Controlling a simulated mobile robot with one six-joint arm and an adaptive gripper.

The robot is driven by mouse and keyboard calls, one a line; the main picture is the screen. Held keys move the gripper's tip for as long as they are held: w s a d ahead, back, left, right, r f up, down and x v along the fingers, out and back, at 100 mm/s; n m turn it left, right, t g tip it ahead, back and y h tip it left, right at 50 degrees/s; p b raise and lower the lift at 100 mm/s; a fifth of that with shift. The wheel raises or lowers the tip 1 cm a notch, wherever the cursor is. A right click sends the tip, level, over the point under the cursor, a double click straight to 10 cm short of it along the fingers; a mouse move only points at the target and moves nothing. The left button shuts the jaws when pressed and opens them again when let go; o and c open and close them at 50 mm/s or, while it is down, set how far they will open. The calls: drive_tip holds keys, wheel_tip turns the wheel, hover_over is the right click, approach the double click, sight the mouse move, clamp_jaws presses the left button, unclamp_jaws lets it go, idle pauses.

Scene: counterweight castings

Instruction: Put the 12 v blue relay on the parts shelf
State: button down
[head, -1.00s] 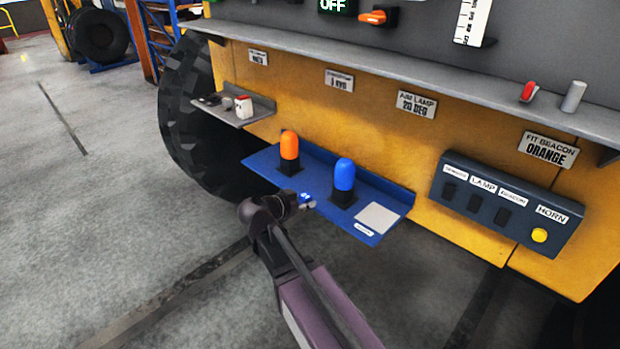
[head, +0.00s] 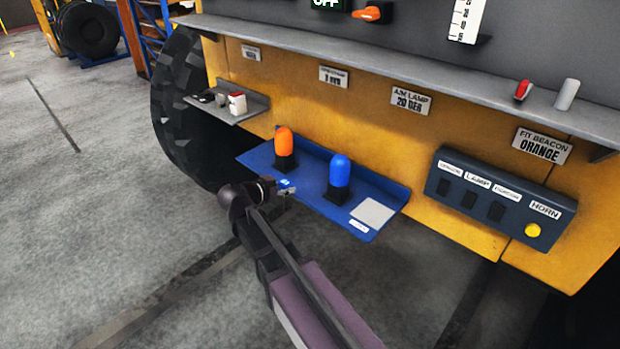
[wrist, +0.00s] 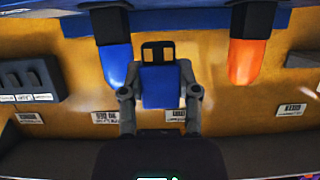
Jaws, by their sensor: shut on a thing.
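My gripper (wrist: 158,90) is shut on the blue relay (wrist: 161,92), a blue block with a dark end showing two pale openings. In the head view my gripper (head: 282,191) is by the front left edge of a blue shelf (head: 310,195), with a bit of blue showing at its tip. The relay is mostly hidden there. The blue shelf carries an orange beacon (head: 284,146), a blue beacon (head: 339,175) and a pale square pad (head: 373,212). A small grey shelf (head: 245,112) at its upper left holds small dark and white-red parts. I cannot read which is the parts shelf.
A long grey ledge (head: 400,80) runs above the yellow panel. A dark switch box (head: 497,205) with a yellow button is at the right. A large tyre (head: 180,120) stands behind the shelves at the left. The floor at the left is clear.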

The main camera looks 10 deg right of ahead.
drive_tip(key=shift+w+a+r, duration=0.15)
drive_tip(key=shift+w+a, duration=0.35)
drive_tip(key=b, duration=0.1)
hover_over(312, 179)
drive_tip(key=s+a, duration=0.1)
drive_tip(key=shift+f, duration=0.7)
drive_tip(key=shift+w, duration=0.1)
drive_tip(key=shift+w+d, duration=0.2)
drive_tip(key=shift+w+d+f+b, duration=0.2)
drive_tip(key=shift+d+f+b, duration=0.05)
drive_tip(key=shift+f+b, duration=1.55)
drive_tip(key=shift+b, duration=0.15)
drive_tip(key=shift+f, duration=0.2)
